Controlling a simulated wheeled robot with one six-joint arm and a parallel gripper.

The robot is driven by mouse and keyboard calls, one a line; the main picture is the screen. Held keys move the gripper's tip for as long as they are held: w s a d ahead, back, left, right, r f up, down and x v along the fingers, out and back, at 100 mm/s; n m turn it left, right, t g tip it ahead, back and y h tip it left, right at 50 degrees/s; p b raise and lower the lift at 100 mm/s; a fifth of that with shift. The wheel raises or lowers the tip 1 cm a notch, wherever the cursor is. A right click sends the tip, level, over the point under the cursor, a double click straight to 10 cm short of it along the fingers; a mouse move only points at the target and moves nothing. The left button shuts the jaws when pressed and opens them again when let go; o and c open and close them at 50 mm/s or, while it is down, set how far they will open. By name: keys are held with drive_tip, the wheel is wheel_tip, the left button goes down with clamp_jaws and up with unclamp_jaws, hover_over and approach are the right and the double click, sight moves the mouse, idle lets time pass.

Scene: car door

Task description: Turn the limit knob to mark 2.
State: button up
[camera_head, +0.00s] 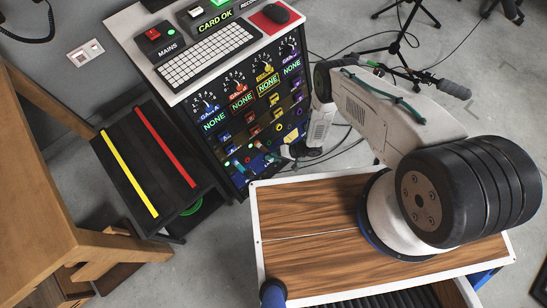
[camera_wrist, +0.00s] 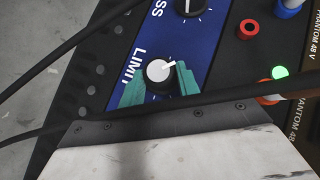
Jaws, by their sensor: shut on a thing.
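The limit knob (camera_wrist: 160,72) is a round black knob with a pale cap in the wrist view, on a blue panel beside the word LIMIT. Its white pointer line points right and slightly up in that view. My gripper (camera_wrist: 159,84) has its green fingers on both sides of the knob and is shut on it. The marks around the knob are mostly hidden by the fingers and cannot be read. In the head view, my gripper reaches low on the front of the rack (camera_head: 232,183), and the knob is too small to make out.
Another black knob (camera_wrist: 190,5) sits above on the same blue panel. A red socket (camera_wrist: 249,29) and a lit green lamp (camera_wrist: 280,72) are to the right. Dark cables cross the wrist view. A black shelf (camera_head: 150,160) with yellow and red strips stands left of the rack.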

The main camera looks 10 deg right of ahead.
idle(0.4)
drive_tip(key=o, duration=1)
drive_tip(key=shift+d, duration=0.1)
drive_tip(key=v, duration=0.7)
drive_tip(key=shift+d+r, duration=0.2)
drive_tip(key=shift+d, duration=0.1)
